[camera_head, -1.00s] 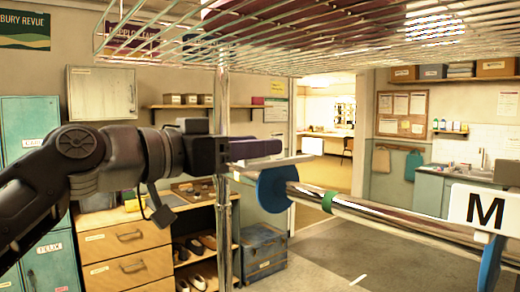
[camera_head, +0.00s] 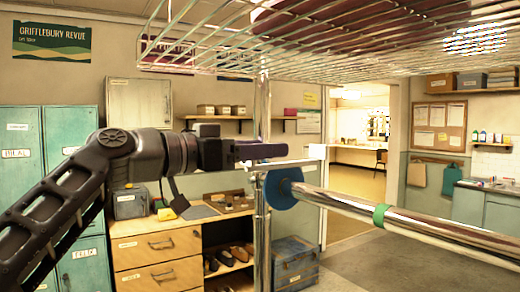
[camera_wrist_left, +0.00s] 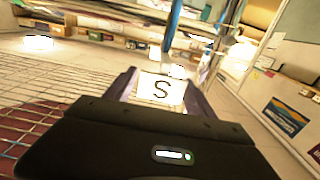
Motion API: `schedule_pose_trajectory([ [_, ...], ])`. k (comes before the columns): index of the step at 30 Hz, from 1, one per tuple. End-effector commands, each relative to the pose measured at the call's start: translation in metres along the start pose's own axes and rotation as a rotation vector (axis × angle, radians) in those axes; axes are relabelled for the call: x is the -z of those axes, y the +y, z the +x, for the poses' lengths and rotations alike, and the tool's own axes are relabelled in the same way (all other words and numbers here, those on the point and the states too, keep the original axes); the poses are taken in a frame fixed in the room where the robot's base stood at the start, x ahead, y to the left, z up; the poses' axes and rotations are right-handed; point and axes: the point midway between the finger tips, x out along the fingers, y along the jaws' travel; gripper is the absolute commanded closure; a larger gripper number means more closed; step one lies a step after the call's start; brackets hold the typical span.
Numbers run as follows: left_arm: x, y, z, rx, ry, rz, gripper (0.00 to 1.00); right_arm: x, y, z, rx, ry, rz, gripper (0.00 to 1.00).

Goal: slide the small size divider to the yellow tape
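The small size divider has a blue disc (camera_head: 283,190) around the chrome rail (camera_head: 345,204) and a white tag (camera_head: 317,151) above it. In the left wrist view its tag (camera_wrist_left: 160,89) shows an S between the two fingers. My left gripper (camera_head: 285,151) reaches in from the left above the rail and is shut on the tag. The upright pole (camera_head: 262,225) stands just left of the disc. A green tape band (camera_head: 381,215) is on the rail, right of the disc and apart from it. I see no yellow tape on the rail. My right gripper is out of view.
A wire shelf (camera_head: 330,45) hangs just above my gripper. Teal lockers (camera_head: 22,165), a wooden drawer unit (camera_head: 157,250) and a blue crate (camera_head: 294,262) stand behind. The visible rail between disc and green band is clear.

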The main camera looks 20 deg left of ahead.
Motion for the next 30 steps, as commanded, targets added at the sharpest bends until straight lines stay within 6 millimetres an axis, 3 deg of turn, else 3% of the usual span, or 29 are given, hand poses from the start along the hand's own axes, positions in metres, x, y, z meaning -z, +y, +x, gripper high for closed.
schedule_pose_trajectory([
  [11, -0.001, 0.0, -0.004, 0.001, 0.0, 0.0, 0.33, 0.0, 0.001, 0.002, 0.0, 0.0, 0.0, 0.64],
  [24, -0.002, -0.001, -0.067, 0.002, 0.001, 0.0, 0.33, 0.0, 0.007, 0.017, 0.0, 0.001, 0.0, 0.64],
  [30, 0.0, 0.0, -0.078, 0.0, 0.0, 0.0, 0.33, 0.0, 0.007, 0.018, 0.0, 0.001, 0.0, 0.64],
])
